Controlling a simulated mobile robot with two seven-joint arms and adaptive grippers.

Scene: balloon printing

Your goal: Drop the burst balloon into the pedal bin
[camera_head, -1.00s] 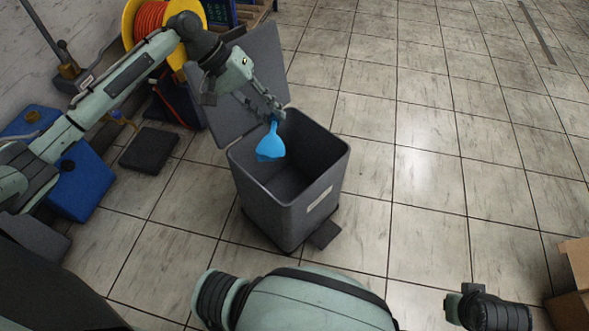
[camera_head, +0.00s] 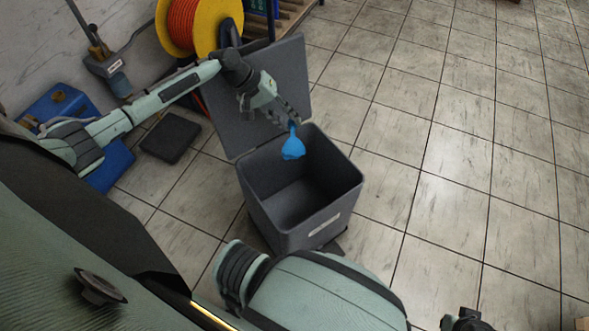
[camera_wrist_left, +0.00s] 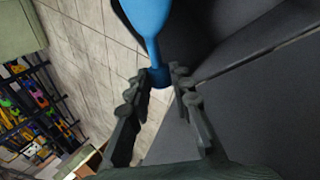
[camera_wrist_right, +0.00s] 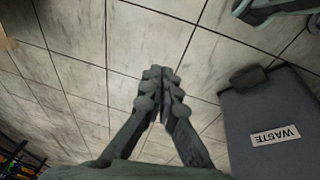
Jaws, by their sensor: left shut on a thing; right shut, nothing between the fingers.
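The burst balloon (camera_head: 293,147) is a limp blue piece that hangs from my left gripper (camera_head: 292,122) over the open mouth of the pedal bin. In the left wrist view the fingers (camera_wrist_left: 160,78) are shut on the neck of the balloon (camera_wrist_left: 148,18). The grey pedal bin (camera_head: 296,239) stands upright with its lid (camera_head: 265,90) raised at the back; its inside looks empty. The right wrist view shows the bin's front (camera_wrist_right: 270,110) with a label reading WASTE (camera_wrist_right: 276,135). My right gripper (camera_wrist_right: 158,75) is shut and empty above the floor, beside the bin.
Tiled floor (camera_head: 440,170) to the right is clear. The right wrist view shows the bin's pedal (camera_wrist_right: 249,78).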

